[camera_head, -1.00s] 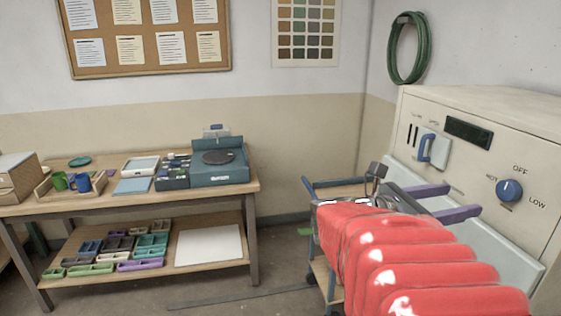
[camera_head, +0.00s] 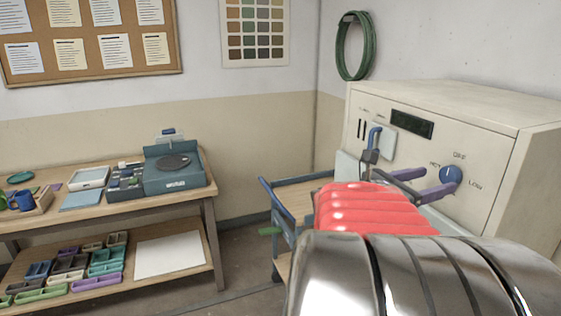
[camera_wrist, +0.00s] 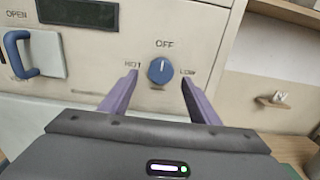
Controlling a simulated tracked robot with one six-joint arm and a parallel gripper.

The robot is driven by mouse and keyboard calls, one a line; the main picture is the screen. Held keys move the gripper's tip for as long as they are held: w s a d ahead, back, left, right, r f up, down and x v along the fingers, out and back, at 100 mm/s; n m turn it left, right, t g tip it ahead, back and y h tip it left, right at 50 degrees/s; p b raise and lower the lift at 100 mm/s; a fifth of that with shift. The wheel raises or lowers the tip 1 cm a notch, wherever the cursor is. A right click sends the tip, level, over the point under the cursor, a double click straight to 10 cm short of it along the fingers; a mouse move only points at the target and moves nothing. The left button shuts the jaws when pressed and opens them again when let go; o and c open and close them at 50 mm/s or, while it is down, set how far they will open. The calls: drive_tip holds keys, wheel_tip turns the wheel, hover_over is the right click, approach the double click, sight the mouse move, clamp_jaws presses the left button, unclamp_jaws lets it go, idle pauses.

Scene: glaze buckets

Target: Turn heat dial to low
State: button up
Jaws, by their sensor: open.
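The heat dial (camera_head: 451,175) is a round blue knob on the front of a cream cabinet. It also shows in the wrist view (camera_wrist: 161,71), where its white pointer line points up toward OFF. LOW is to its right and another label is to its left. My gripper (camera_head: 439,178) is open and empty, with its purple fingers reaching toward the panel. In the wrist view my gripper (camera_wrist: 160,76) has one fingertip on each side of the dial. I cannot tell whether the fingers touch it.
The cabinet (camera_head: 500,120) also has a dark display (camera_head: 411,123) and a blue handle (camera_head: 374,138) left of the dial. A blue-framed cart (camera_head: 290,200) stands low in front. A workbench (camera_head: 110,215) with trays and a scale (camera_head: 175,178) is at the left.

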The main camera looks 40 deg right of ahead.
sight(446, 176)
drive_tip(key=shift+x, duration=2.25)
drive_tip(key=shift+c, duration=0.2)
drive_tip(key=c, duration=1)
drive_tip(key=shift+s+a, duration=0.1)
drive_tip(key=shift+a, duration=0.05)
